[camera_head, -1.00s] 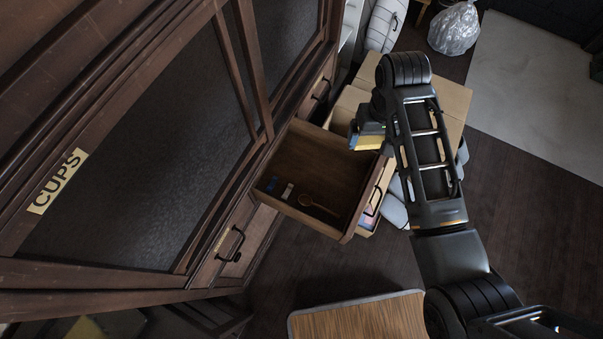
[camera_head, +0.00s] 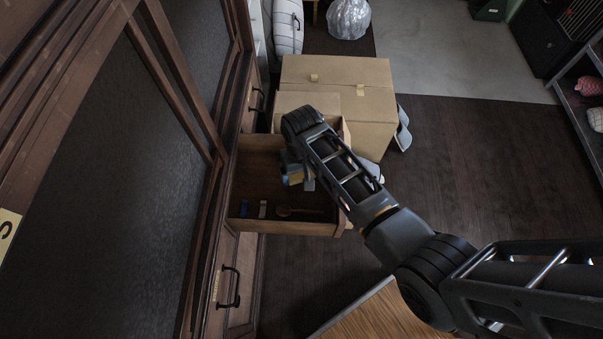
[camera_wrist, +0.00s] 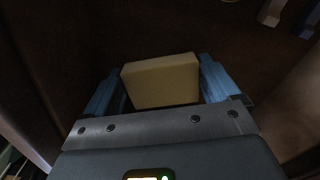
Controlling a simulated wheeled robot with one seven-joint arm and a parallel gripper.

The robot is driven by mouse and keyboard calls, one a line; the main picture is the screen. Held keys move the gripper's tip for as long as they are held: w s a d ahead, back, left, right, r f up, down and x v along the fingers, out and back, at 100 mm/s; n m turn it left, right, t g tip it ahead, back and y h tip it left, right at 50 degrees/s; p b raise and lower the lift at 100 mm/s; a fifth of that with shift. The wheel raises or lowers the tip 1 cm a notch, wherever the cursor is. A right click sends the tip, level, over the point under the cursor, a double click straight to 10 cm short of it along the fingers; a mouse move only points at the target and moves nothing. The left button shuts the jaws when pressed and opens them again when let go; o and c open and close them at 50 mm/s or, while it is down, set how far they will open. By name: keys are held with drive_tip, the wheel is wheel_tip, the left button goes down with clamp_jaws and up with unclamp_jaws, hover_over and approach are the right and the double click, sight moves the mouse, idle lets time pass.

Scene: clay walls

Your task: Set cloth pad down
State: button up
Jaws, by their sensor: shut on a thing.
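The cloth pad (camera_wrist: 162,82) is a pale yellow block between the two blue fingers of my gripper (camera_wrist: 160,88) in the wrist view. My gripper is shut on it. The brown drawer inside fills most of the wrist view behind the pad. I cannot tell whether the pad touches the drawer floor. My arm hides part of the drawer's right side.
In the drawer's near part lie a blue item (camera_head: 244,208), a whitish item (camera_head: 263,209) and a wooden spoon (camera_head: 298,211). The drawer's middle is bare. The dark cabinet (camera_head: 130,170) stands left. Cardboard boxes (camera_head: 345,75) stand behind. A wooden tabletop (camera_head: 375,318) is at the front.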

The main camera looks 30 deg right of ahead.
sight(302, 174)
drive_tip(key=shift+f, duration=0.55)
drive_tip(key=shift+f, duration=0.2)
drive_tip(key=o, duration=0.7)
drive_tip(key=shift+c, duration=0.2)
wheel_tip(302, 174, up, 12)
drive_tip(key=p, duration=0.1)
drive_tip(key=shift+r, duration=0.2)
